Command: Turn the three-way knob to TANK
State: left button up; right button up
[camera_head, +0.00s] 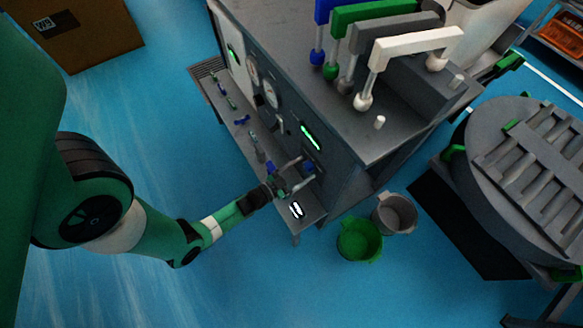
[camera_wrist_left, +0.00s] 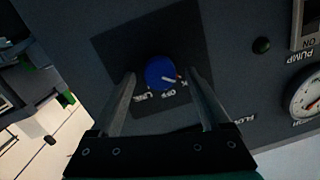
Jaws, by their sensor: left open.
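The three-way knob (camera_wrist_left: 161,72) is blue and round, on a dark square plate (camera_wrist_left: 115,45) on the panel, in the left wrist view. Its white pointer slants right and a little down, toward a label ending in K that my finger partly covers. The labels LINE and OFF show below the knob. My left gripper (camera_wrist_left: 161,76) is open, with one finger on each side of the knob and visible gaps between them. In the head view my left gripper (camera_head: 303,173) is at the panel's lower front; the knob is hard to make out there. My right gripper is not in view.
The grey test bench (camera_head: 345,135) carries several coloured handles on top. Its panel has a gauge (camera_wrist_left: 304,97) and a PUMP label near the knob. A narrow shelf (camera_head: 310,213) runs below the panel. A green bucket (camera_head: 358,243) and a grey bucket (camera_head: 396,213) stand on the floor.

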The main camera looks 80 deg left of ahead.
pick_arm(q)
jog(key=f+p+v, duration=0.1)
jog(key=p+v, duration=0.2)
jog(key=v, duration=0.8)
jog(key=shift+r, duration=0.45)
jog(key=shift+w, duration=0.1)
